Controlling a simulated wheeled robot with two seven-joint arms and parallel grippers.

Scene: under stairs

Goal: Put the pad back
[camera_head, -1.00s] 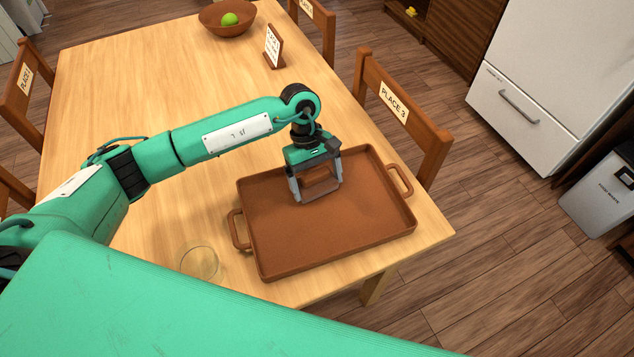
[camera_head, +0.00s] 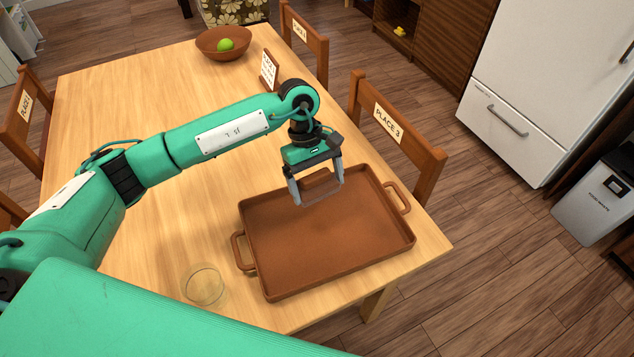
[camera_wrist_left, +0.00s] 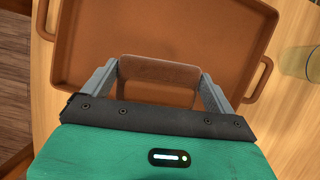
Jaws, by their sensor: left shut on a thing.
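My left gripper (camera_head: 318,190) is over the back part of the brown tray (camera_head: 262,285) and is shut on a flat brown pad (camera_head: 319,183). In the left wrist view the pad (camera_wrist_left: 158,70) spans between the two grey fingers, with the tray (camera_wrist_left: 225,30) behind it. The pad and the tray have nearly the same brown colour. I cannot tell for certain whether the pad touches the tray floor. The rest of the tray is empty. My right gripper is not in view.
A clear glass (camera_head: 203,286) stands left of the tray near the table's front edge. A bowl with a green ball (camera_head: 226,45) and a menu-like sign (camera_head: 269,70) are at the far end. A chair labelled PLACE 3 (camera_head: 397,130) stands close to the tray's right. The table's left half is clear.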

